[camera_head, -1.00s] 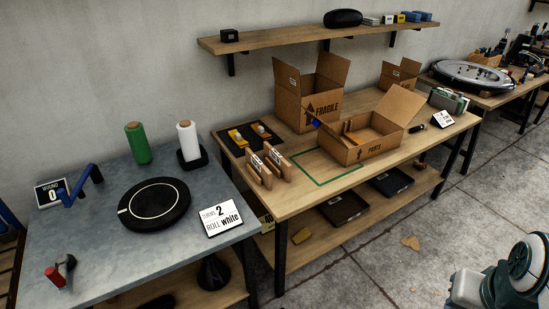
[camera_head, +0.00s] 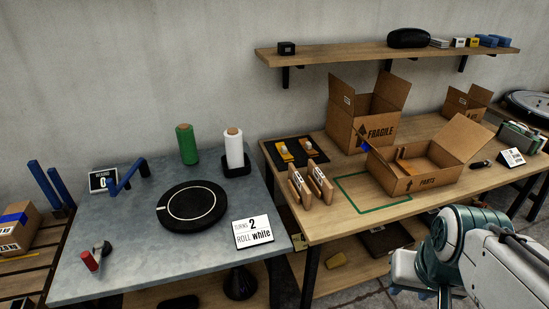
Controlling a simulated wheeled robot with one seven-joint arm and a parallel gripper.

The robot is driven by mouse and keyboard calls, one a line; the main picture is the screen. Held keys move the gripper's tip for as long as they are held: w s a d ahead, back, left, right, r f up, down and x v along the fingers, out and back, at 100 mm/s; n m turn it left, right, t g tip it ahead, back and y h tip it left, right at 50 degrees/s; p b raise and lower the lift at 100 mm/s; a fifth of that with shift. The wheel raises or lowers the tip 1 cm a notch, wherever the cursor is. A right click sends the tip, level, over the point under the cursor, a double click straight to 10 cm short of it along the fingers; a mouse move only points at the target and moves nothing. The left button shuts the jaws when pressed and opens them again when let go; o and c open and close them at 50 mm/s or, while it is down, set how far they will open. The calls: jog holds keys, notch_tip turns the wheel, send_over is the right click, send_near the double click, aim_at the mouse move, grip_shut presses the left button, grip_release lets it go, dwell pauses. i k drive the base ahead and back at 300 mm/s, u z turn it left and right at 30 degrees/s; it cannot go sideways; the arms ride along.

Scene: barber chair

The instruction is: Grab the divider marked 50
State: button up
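Two thin wooden panels with pale labels, which look like the dividers, stand side by side near the left front of the wooden table: the left panel (camera_head: 299,187) and the right panel (camera_head: 320,184). Their labels are too small to read, so I cannot tell which is marked 50. My arm shows at the lower right, in front of the table and well apart from both panels. My gripper cannot be made out in this view.
An open PARTS box (camera_head: 425,170) and a FRAGILE box (camera_head: 365,118) stand to the panels' right. A green outline (camera_head: 375,207) marks bare tabletop beside them. A black mat (camera_head: 290,158) with yellow-handled tools lies behind. The grey bench (camera_head: 130,235) is at left.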

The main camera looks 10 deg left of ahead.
aim_at(302, 189)
jog(key=u, duration=0.45)
jog(key=i, duration=0.9)
jog(key=u, duration=0.1)
